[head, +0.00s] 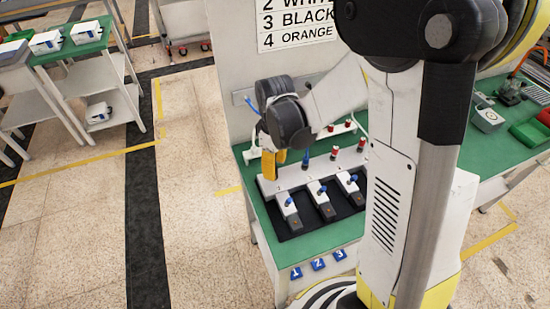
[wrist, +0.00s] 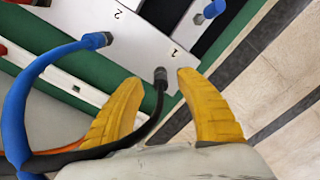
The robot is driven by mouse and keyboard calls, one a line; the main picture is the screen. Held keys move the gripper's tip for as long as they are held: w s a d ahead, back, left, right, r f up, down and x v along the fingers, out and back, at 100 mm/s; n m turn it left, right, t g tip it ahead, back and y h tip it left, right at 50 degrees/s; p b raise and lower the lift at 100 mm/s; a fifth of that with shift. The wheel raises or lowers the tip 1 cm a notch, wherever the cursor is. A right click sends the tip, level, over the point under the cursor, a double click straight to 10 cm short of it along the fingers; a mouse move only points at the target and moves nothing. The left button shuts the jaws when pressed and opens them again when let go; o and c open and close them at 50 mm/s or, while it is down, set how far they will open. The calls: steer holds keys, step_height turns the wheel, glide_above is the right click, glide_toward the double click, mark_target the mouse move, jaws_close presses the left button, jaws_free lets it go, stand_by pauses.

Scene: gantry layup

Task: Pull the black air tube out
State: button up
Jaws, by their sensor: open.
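The black air tube (wrist: 153,118) shows in the wrist view, curving up from the lower left to a dark end fitting at the white manifold (wrist: 150,55), near the label 1. Whether the fitting is fully seated cannot be told. My gripper (wrist: 158,77) is open, its yellow fingers on either side of the black tube's end with gaps visible. In the head view my gripper (head: 275,166) is over the left end of the white manifold bar (head: 318,171); the black tube cannot be made out there.
A blue tube (wrist: 48,62) with a blue fitting is left of the black one, near label 2. Small units with blue knobs (head: 288,203) stand in front of the manifold on a black mat. A sign (head: 297,22) is behind. The green bench (head: 275,230) has numbered blue tags.

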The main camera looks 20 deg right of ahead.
steer(key=shift+f, duration=0.65)
jaws_close()
